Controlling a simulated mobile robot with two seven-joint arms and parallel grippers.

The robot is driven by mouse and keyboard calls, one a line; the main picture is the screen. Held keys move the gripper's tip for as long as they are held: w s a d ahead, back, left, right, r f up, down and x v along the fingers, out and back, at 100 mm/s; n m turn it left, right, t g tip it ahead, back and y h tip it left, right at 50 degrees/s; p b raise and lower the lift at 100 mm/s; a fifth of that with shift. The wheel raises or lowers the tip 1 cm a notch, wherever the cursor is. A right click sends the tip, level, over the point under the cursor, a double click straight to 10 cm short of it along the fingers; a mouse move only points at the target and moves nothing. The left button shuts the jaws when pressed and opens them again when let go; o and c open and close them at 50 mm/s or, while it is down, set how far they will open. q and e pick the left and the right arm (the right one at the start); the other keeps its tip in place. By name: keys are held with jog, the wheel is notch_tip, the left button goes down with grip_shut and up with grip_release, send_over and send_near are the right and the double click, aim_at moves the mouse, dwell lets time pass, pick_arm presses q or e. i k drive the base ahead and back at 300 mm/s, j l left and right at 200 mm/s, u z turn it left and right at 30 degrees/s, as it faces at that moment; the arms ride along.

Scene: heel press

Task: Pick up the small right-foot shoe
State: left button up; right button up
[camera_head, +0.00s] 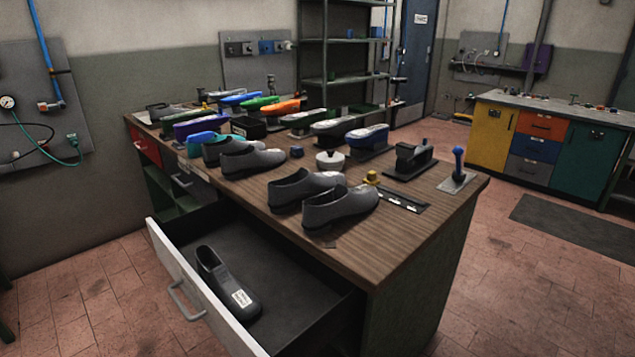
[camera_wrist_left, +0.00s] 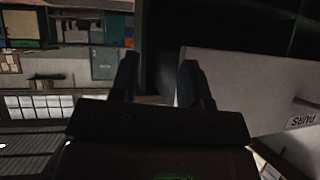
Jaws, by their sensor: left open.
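Two grey shoes stand side by side near the front of the bench, one (camera_head: 292,190) behind the other (camera_head: 345,208). Two more grey shoes, one (camera_head: 218,150) and another (camera_head: 254,161), stand farther back. A single dark grey shoe (camera_head: 226,283) with a white label lies in the open drawer (camera_head: 300,285). I cannot tell which is the small right-foot shoe. My left gripper (camera_wrist_left: 157,85) shows in the left wrist view, its two dark fingers apart with no shoe between them. Neither gripper shows in the head view.
The wooden bench (camera_head: 420,222) carries coloured shoe forms, a white pot (camera_head: 330,161), a black press-like tool (camera_head: 410,160) and a blue-handled tool (camera_head: 458,168). The drawer juts out at the front left. A pale panel (camera_wrist_left: 235,95) labelled "PAIRS" is close beside my left fingers.

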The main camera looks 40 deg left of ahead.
aim_at(241, 303)
jog(key=i+l+u, duration=0.1)
jog(key=u, duration=0.25)
jog(key=i+l+u, duration=0.1)
jog(key=u, duration=0.25)
jog(key=i+l+u, duration=0.1)
jog(key=l+u, duration=0.25)
